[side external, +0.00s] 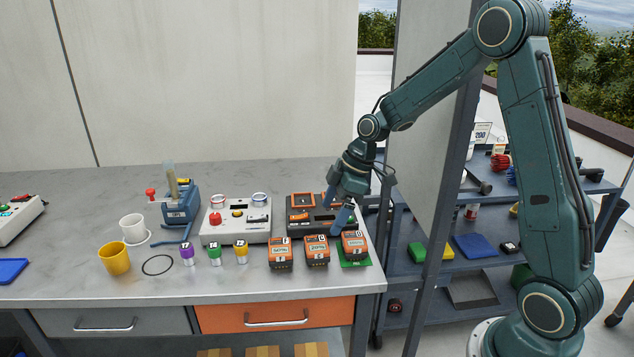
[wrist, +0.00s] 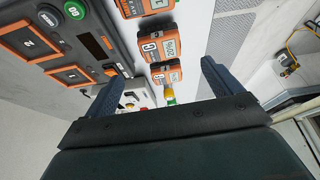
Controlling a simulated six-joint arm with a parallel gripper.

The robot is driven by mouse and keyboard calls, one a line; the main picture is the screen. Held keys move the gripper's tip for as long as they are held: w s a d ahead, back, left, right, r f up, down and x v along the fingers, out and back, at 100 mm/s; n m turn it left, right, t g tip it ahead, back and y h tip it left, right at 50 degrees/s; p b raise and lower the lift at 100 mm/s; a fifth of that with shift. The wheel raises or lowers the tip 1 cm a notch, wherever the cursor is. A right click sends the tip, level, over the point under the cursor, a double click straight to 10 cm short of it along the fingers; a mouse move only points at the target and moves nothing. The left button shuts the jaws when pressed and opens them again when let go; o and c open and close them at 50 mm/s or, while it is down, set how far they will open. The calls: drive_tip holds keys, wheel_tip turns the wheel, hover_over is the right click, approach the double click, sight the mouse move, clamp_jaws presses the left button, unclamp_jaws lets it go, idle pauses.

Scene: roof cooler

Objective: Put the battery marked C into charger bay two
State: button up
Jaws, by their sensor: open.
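Three orange-and-black batteries stand in a row on the bench. The one marked C (wrist: 158,45) is the middle one in the wrist view, and it appears to be the middle one (side external: 316,250) in the side view. The dark charger (side external: 297,228) stands behind them. Its bay marked 2 (wrist: 28,43) is orange-framed and looks empty, beside another orange-framed bay (wrist: 68,73). My gripper (side external: 334,217) is open and empty above the charger's right part, hiding some of it. In the wrist view its fingers (wrist: 163,72) are wide apart, with battery C beyond them.
A neighbouring battery (side external: 354,246) stands close on the right by a green mat (side external: 359,263), another (side external: 280,253) on the left. Left of the charger are a grey control box (side external: 235,233), small coloured-cap containers (side external: 214,254) and a yellow mug (side external: 114,260). The bench front strip is clear.

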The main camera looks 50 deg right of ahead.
sight(317, 243)
drive_tip(key=shift+x, duration=2.6)
drive_tip(key=shift+x, duration=2.6)
drive_tip(key=shift+s, duration=0.1)
drive_tip(key=c, duration=1.4)
drive_tip(key=shift+r, duration=0.1)
wheel_tip(317, 243, up, 20)
drive_tip(key=shift+f, duration=0.1)
